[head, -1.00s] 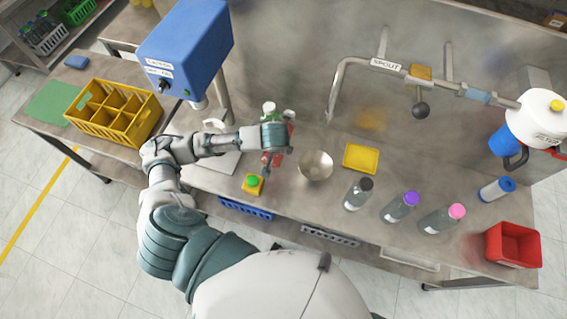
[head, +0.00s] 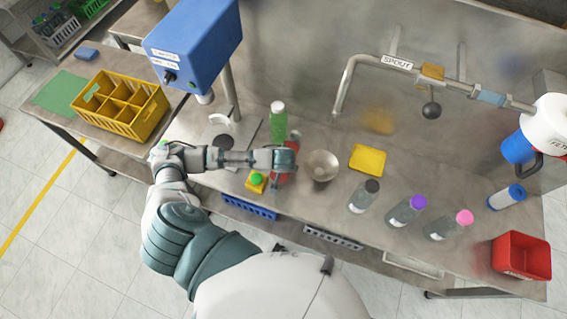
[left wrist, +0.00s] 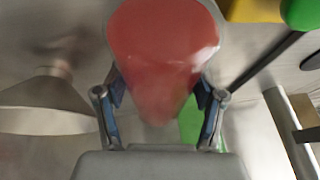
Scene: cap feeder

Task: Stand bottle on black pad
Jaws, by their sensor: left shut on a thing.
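My left gripper (head: 284,177) is at the middle of the steel bench, left of the metal bowl. In the left wrist view its fingers (left wrist: 160,112) are around a red, rounded, tapering thing (left wrist: 163,45), blurred; I cannot tell exactly what it is. Red also shows beside the gripper in the head view (head: 292,147). A green bottle (head: 278,122) with a pale cap stands upright just behind the gripper, apparently apart from it. A dark round patch, likely the black pad (head: 222,142), lies under the blue machine, partly hidden by my arm.
A blue box machine (head: 195,45) overhangs the left. A yellow button box (head: 256,182) with green button sits left of the gripper. A bowl (head: 320,166), yellow tray (head: 369,160), capped bottles (head: 363,196) and red bin (head: 522,257) are to the right. A yellow crate (head: 120,105) is at left.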

